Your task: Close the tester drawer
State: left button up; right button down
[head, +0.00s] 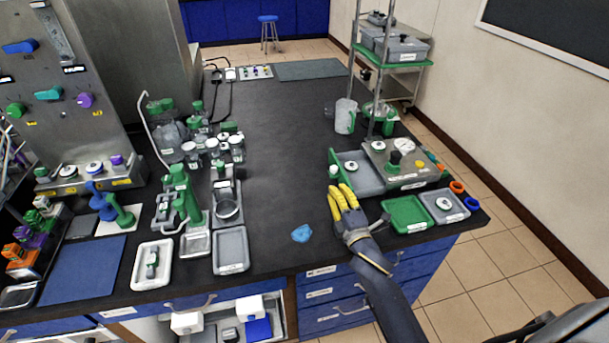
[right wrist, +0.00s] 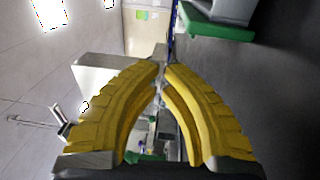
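A small white round item sits at the tray. My right gripper (head: 343,187) has yellow fingers and is just in front of the tray's near left corner. In the right wrist view its fingertips (right wrist: 164,67) meet with nothing visible between them. Contact with the drawer cannot be told. My left gripper is out of view.
A green tray (head: 405,214) and a grey tray (head: 443,205) lie right of my right gripper. A white jug (head: 345,116) stands behind the drawer. A blue piece (head: 302,233) lies left of my wrist. The bench middle is clear.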

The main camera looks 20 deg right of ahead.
jog(key=a, duration=0.1)
jog(key=a+f, duration=0.1)
jog(key=a, duration=0.1)
jog(key=shift+s+a+f+g, duration=0.15)
jog(key=shift+s+f+g, duration=0.1)
jog(key=shift+f+g, duration=0.15)
jog(key=shift+w+a+f+y, duration=0.15)
jog(key=shift+a+y, duration=0.1)
jog(key=shift+y, duration=0.15)
jog(key=w, duration=0.9)
jog(key=d, duration=0.1)
jog(key=w+d, duration=0.1)
jog(key=shift+d, duration=0.3)
jog(key=shift+w+d, duration=0.25)
jog(key=shift+d, duration=0.4)
